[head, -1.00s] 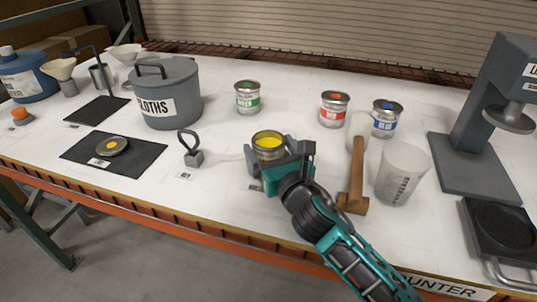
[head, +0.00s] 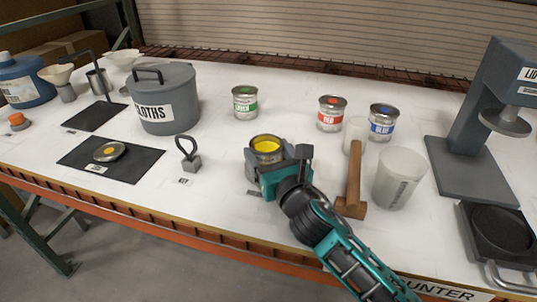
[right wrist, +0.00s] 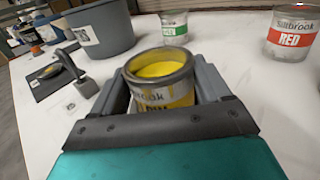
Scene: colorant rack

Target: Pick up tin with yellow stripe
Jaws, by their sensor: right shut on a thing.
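The tin with the yellow stripe (head: 266,144) is an open metal can with yellow inside, near the middle of the white counter in the head view. In the right wrist view the tin (right wrist: 160,80) stands upright between the two jaws, its yellow label partly hidden by the gripper's edge. My right gripper (head: 266,165) is shut on the tin, one finger on each side. I cannot tell whether the tin's base touches the counter. My left gripper is not in view.
A green-labelled tin (head: 246,103) stands behind. Red (head: 332,114) and blue (head: 382,122) tins stand to the right. A wooden mallet (head: 352,185) and a clear cup (head: 398,180) are close to my right arm. A weight with a loop handle (head: 191,162) and a grey cloths bin (head: 165,100) are left.

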